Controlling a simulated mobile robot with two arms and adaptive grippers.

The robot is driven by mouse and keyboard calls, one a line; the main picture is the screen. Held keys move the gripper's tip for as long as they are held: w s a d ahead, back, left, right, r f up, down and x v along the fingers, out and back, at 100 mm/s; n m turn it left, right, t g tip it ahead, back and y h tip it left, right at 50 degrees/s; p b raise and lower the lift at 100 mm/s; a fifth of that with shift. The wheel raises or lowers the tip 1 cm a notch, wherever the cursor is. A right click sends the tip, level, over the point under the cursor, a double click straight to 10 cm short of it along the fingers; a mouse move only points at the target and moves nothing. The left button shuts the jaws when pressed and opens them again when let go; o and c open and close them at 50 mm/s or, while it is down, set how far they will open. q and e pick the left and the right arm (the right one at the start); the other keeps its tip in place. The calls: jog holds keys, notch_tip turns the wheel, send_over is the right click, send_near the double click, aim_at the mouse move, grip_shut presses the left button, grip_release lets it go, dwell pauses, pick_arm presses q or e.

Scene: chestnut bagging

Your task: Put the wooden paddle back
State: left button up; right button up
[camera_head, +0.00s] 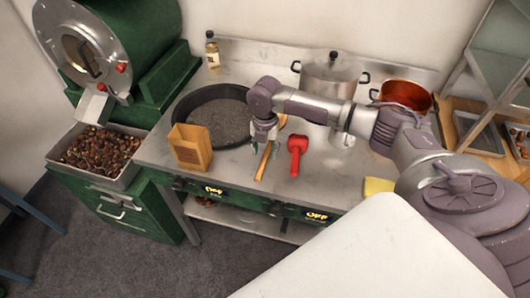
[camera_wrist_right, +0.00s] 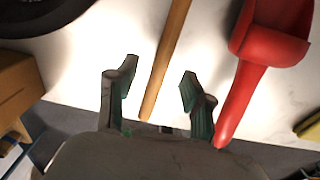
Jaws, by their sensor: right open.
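The wooden paddle (camera_head: 264,161) lies on the steel worktop (camera_head: 225,172), its handle pointing toward the front edge. Its far end is partly hidden by my right arm in the head view. My right gripper (camera_head: 263,139) is open and empty, just above the paddle. In the right wrist view the paddle's handle (camera_wrist_right: 167,60) runs between the open fingers of the gripper (camera_wrist_right: 157,82), with no clear contact. My left gripper is not in view.
A red scoop (camera_head: 297,150) lies close right of the paddle. A paper bag (camera_head: 190,149) stands to the left, before a wide black pan (camera_head: 178,113). A steel pot (camera_head: 328,76) and a copper pot (camera_head: 406,94) stand behind. A yellow sponge (camera_head: 378,186) lies at right.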

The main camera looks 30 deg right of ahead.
notch_tip(320, 180, up, 10)
jog(key=shift+r, duration=0.15)
jog(key=shift+m+y, duration=0.3)
jog(key=shift+m, duration=0.6)
jog(key=s+a+f, duration=0.1)
jog(key=a+f, duration=0.1)
jog(key=s+a+f, duration=0.1)
jog(key=a+f, duration=0.1)
jog(key=a, duration=0.1)
jog(key=s+a+f, duration=0.2)
jog(key=a, duration=0.1)
jog(key=shift+f, duration=0.35)
jog(key=s+a+f+m+t+y, duration=0.15)
jog(key=s+a+f+m, duration=0.25)
jog(key=s+a+m, duration=0.4)
jog(key=s+d+m+t+h, duration=0.2)
jog(key=s+d+m, duration=0.2)
jog(key=s+m, duration=1)
notch_tip(320, 180, down, 28)
jog(key=s+g, duration=0.1)
jog(key=s, duration=0.1)
jog(key=s+d+f+g, duration=0.1)
jog(key=s+d+f, duration=0.2)
jog(key=s+f, duration=1.2)
jog(key=shift+s+b, duration=0.35)
jog(key=shift+s, duration=0.3)
